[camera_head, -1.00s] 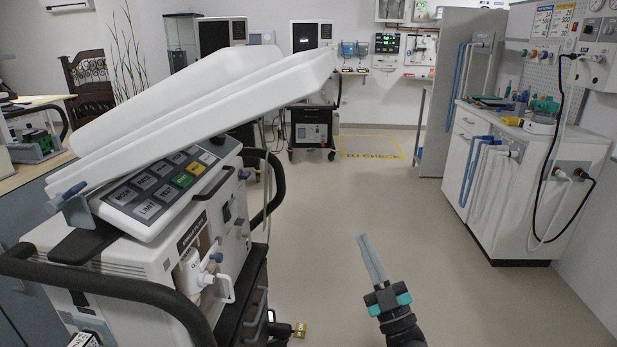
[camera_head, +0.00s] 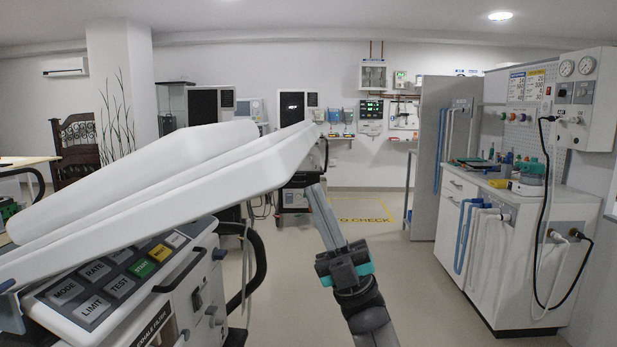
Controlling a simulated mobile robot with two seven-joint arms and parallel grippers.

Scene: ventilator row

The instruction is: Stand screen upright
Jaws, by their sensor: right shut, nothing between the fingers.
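The white screen (camera_head: 190,190) of the ventilator leans back at a slant over the key panel (camera_head: 115,288), its right end higher than its left. I see its white back and edge, not its display face. My right gripper (camera_head: 322,205) is shut and empty. Its fingertips are raised close to the screen's right end in the picture; I cannot tell whether they touch it. My left gripper is not in view.
The ventilator's dark handle (camera_head: 250,270) curves out on its right side. A white workbench (camera_head: 500,240) with hoses stands at the right. The floor (camera_head: 380,260) between them is clear, with yellow floor marking (camera_head: 365,219) further back.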

